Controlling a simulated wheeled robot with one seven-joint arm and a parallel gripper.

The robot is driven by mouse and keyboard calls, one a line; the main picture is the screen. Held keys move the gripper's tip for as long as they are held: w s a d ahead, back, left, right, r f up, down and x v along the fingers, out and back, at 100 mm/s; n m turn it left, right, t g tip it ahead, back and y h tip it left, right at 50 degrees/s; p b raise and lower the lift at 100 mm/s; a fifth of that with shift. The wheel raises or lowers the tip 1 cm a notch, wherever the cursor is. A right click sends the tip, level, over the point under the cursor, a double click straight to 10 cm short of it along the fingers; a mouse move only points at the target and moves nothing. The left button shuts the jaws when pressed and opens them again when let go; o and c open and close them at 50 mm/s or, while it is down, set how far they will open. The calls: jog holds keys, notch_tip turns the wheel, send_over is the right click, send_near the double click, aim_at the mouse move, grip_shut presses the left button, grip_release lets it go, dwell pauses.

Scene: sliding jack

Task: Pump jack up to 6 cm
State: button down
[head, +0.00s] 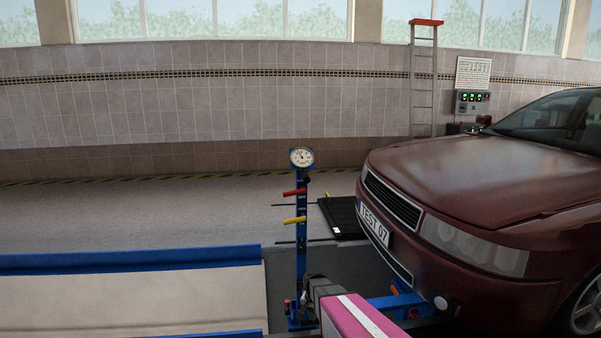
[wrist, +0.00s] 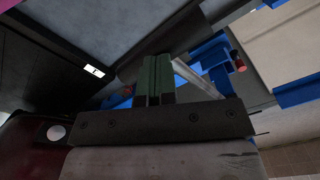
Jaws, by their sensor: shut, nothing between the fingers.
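The blue sliding jack (head: 302,255) stands upright in front of the car, with a round dial gauge (head: 301,157) on top. A red handle (head: 294,193) and a yellow handle (head: 295,220) stick out to the left of its column. Its blue arm (head: 398,303) reaches under the car's front. My gripper (wrist: 155,62) shows two greenish fingers closed together with nothing between them in the wrist view. In the head view, its dark hand is low beside the column's foot, with the fingertips hidden. Blue jack parts and a red knob (wrist: 238,62) show beyond the fingers.
The dark red car (head: 480,195), plate TEST 07, fills the right side. A blue-edged platform (head: 130,262) lies at lower left. A black panel (head: 342,217) lies behind the column. A ladder (head: 424,80) and control box (head: 472,102) are at the back wall. Floor at left is clear.

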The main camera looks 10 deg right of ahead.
jog(key=r, duration=0.2)
jog(key=w+r, duration=0.1)
jog(key=r, duration=0.2)
jog(key=shift+w+r, duration=0.15)
jog(key=shift+w, duration=0.05)
jog(key=w+r, duration=0.4)
jog(key=r, duration=0.4)
jog(key=shift+w, duration=0.1)
dwell(0.4)
jog(key=shift+s+f, duration=0.65)
jog(key=shift+f, duration=0.7)
jog(key=shift+s+f, duration=0.65)
jog(key=shift+f, duration=0.7)
jog(key=shift+s+f, duration=0.65)
jog(key=shift+f, duration=0.7)
jog(key=shift+s+f, duration=0.35)
jog(key=shift+f, duration=0.8)
jog(key=shift+s+f, duration=0.3)
jog(key=shift+f, duration=0.8)
jog(key=shift+s+f, duration=0.35)
jog(key=shift+f, duration=0.8)
jog(key=shift+w+r, duration=0.3)
jog(key=shift+r, duration=0.85)
jog(key=shift+w+r, duration=0.3)
jog(key=shift+r, duration=0.9)
jog(key=shift+w+r, duration=0.3)
jog(key=shift+r, duration=0.85)
jog(key=w+r, duration=0.4)
jog(key=r, duration=0.3)
jog(key=shift+r, duration=0.4)
